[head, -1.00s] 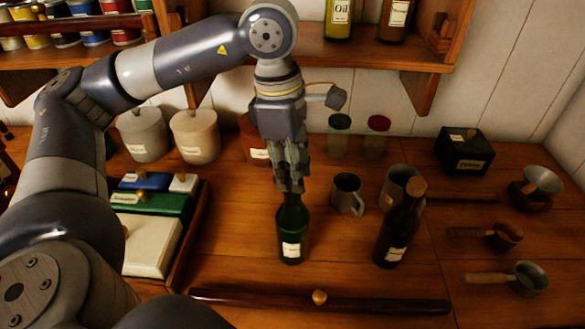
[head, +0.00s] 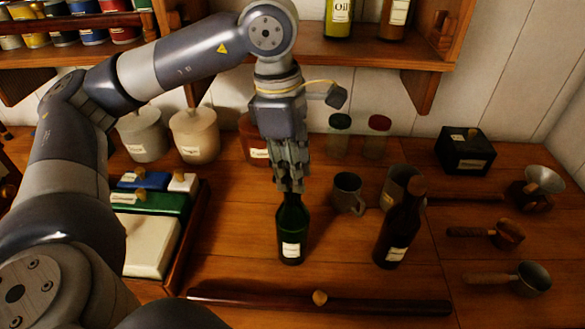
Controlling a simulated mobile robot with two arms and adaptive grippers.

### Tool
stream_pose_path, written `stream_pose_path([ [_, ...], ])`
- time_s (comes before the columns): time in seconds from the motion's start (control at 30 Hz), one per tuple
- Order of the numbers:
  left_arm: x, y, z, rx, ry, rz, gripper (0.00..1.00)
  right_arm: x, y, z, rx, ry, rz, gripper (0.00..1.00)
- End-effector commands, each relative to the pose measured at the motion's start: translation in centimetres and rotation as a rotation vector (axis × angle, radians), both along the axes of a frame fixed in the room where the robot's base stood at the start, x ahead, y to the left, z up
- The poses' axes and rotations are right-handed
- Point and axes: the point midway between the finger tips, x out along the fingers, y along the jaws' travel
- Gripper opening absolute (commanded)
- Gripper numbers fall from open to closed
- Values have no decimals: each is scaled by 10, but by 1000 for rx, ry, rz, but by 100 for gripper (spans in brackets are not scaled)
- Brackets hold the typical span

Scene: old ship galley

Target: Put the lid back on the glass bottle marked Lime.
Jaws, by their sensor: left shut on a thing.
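A dark green glass bottle (head: 292,228) stands upright on the wooden counter, left of a grey mug. Its white label is too small to read, so I cannot tell whether it says Lime. My left gripper (head: 290,188) points straight down over this bottle, with its fingertips right at the bottle's mouth. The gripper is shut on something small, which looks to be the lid. The fingers hide it and the bottle's rim, so I cannot tell whether the lid is seated. My right gripper is not in view.
A dark bottle with a cork stopper (head: 401,230) stands to the right, near two grey mugs (head: 347,194). Two lidded jars (head: 338,140) stand behind. A tray with boxes (head: 152,245) is at left. A dark rail (head: 240,298) lies in front. Scoops (head: 520,278) lie at right.

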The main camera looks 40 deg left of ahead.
Motion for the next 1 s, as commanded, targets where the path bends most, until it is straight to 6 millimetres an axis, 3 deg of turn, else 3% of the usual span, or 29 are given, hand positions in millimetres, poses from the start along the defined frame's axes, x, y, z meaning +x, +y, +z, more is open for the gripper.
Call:
stream_pose_path([
  [0.43, 0, 0, 0, 0, 0, 0, 16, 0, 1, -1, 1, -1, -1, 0],
  [0.47, 0, 0, 0, 0, 0, 1, 32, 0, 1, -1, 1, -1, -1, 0],
  [0.53, 0, 0, 0, 0, 0, 0, 48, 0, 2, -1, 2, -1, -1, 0],
  [0.77, 0, 0, 0, 0, 0, 1, 49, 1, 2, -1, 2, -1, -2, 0],
  [0.9, 0, 0, 0, 0, 0, 1, 68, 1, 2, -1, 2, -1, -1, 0],
  [1.0, 0, 0, 0, 0, 0, 1, 69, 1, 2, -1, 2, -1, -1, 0],
])
